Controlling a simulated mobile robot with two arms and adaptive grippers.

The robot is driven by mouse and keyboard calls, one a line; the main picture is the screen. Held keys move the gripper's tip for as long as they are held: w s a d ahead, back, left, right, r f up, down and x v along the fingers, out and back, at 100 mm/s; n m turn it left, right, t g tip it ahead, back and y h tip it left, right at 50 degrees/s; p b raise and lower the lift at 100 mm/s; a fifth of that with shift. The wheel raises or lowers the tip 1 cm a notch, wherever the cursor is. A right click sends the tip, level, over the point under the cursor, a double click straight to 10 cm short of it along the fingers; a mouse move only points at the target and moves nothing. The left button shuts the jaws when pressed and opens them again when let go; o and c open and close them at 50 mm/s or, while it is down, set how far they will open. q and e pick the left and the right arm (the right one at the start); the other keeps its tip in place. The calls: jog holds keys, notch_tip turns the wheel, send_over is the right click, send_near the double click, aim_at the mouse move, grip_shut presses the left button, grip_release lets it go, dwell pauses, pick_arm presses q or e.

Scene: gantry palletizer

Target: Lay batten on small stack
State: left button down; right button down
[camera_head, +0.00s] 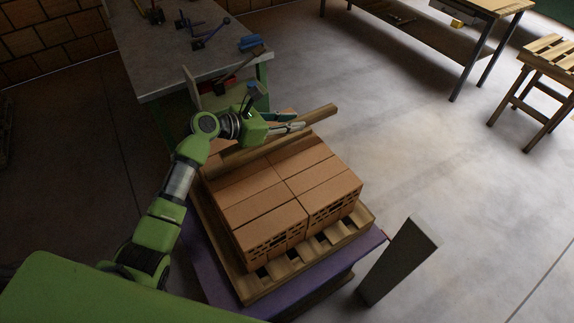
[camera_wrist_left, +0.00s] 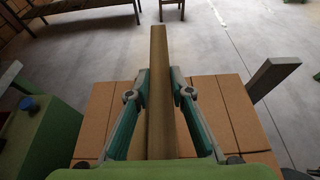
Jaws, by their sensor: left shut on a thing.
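A long wooden batten (camera_head: 320,115) shows in the head view over the far side of a small stack of orange-brown bricks (camera_head: 284,187). My left gripper (camera_head: 300,127) is shut on the batten. In the left wrist view the batten (camera_wrist_left: 158,60) runs lengthwise between the two fingers of the left gripper (camera_wrist_left: 159,85), with the bricks (camera_wrist_left: 228,105) below. I cannot tell whether the batten touches the bricks. The stack stands on a wooden pallet (camera_head: 335,237) on a purple platform (camera_head: 205,262). My right gripper is out of view.
A grey workbench (camera_head: 165,62) with tools stands behind the stack at the left. A grey upright post (camera_head: 398,262) stands to the right of the platform. A slatted wooden stool (camera_head: 550,55) and a table (camera_head: 430,40) stand farther back.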

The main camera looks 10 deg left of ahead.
pick_arm(q)
send_over(290, 175)
jog(key=f, duration=0.6)
jog(key=shift+w+f, duration=0.15)
jog(key=shift+w, duration=0.2)
jog(key=f, duration=0.3)
jog(key=shift+s+f, duration=0.1)
jog(key=shift+s, duration=0.3)
jog(key=shift+w+f, duration=0.1)
jog(key=shift+f, duration=0.25)
jog(key=c, duration=1.8)
grip_release()
jog(key=shift+f, duration=0.1)
jog(key=v, duration=1.2)
jog(key=shift+s, duration=0.2)
